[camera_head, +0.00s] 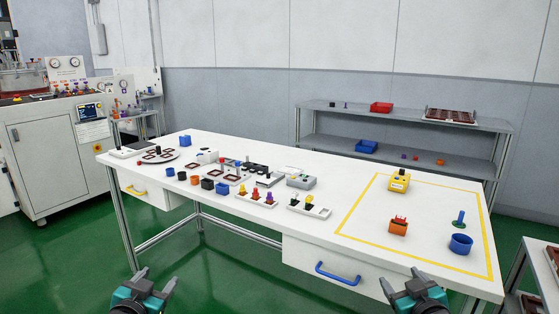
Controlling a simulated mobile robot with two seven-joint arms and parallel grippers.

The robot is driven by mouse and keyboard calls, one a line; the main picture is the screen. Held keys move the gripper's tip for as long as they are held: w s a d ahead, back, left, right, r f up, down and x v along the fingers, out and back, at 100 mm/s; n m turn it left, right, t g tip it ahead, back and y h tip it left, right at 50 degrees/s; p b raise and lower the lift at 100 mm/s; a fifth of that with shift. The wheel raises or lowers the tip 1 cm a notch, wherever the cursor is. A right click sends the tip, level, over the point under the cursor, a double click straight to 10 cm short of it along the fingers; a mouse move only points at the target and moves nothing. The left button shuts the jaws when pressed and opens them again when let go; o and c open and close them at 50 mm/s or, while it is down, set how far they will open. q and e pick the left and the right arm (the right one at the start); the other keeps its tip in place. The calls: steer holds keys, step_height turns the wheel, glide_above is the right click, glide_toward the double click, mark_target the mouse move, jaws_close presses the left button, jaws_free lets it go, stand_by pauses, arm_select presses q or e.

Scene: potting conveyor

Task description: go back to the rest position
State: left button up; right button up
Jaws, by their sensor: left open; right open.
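My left gripper (143,284) shows at the bottom of the head view, left of the middle. It is open and empty, in front of the white table and below the level of its top in the picture. My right gripper (412,284) shows at the bottom right. It is also open and empty, with its fingers pointing toward the table's front edge. Neither gripper appears to touch anything. Most of both arms is out of view.
The white table (330,229) bears several small parts and bins. A yellow outline at its right encloses an orange bin (398,227), a blue bin (461,244) and a yellow box (399,181). A grey shelf (340,147) stands behind. Green floor (70,260) is free at left.

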arm_select(q)
steer(key=s+d+f+g, duration=0.1)
steer(key=s+d+f, duration=0.2)
steer(key=s, duration=0.6)
steer(key=s+d+f+g+h, duration=0.1)
steer(key=s+d+f+g, duration=0.1)
steer(key=s+f, duration=0.4)
steer(key=s+d+f+n+g, duration=0.1)
steer(key=s+d+f, duration=0.4)
steer(key=s, duration=0.7)
steer(key=shift+s+g+h, duration=0.3)
steer(key=shift+s+h, duration=0.05)
steer(key=shift+h, duration=0.05)
arm_select(e)
steer(key=s+a+f+g, duration=0.1)
steer(key=s+a+f, duration=0.2)
steer(key=s, duration=0.6)
steer(key=s+a+f+g+y, duration=0.1)
steer(key=s+a+f+g, duration=0.1)
steer(key=s+f, duration=0.4)
steer(key=s+a+f+m+g, duration=0.1)
steer(key=s+a+f, duration=0.4)
steer(key=s, duration=0.7)
steer(key=shift+s+g+y, duration=0.3)
steer(key=shift+s+y, duration=0.05)
steer(key=shift+y, duration=0.05)
